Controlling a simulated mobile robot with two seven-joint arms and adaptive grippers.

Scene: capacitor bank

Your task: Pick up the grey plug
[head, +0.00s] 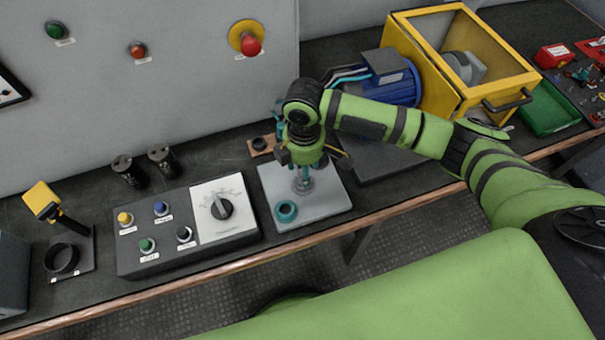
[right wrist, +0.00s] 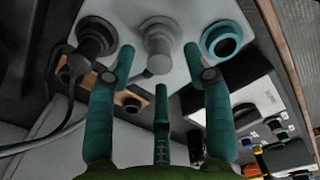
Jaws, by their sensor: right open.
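The grey plug (head: 303,184) stands on a light grey plate (head: 330,203), directly below my right gripper (head: 305,170). In the right wrist view the grey plug (right wrist: 159,42) appears between and beyond the tips of my right gripper's teal fingers (right wrist: 158,55), which are spread apart and hold nothing. I cannot tell how far the tips are from it. A teal ring-shaped socket (head: 286,211) sits on the plate's front left; it also shows in the right wrist view (right wrist: 222,40). My left gripper is not in view.
A control box (head: 190,250) with buttons and a dial stands left of the plate. A dark plug with a cable (right wrist: 95,40) is beside the grey plug. A copper-coloured strip (head: 262,146) lies behind the plate. A blue motor (head: 390,80) and yellow frame (head: 455,100) stand at right.

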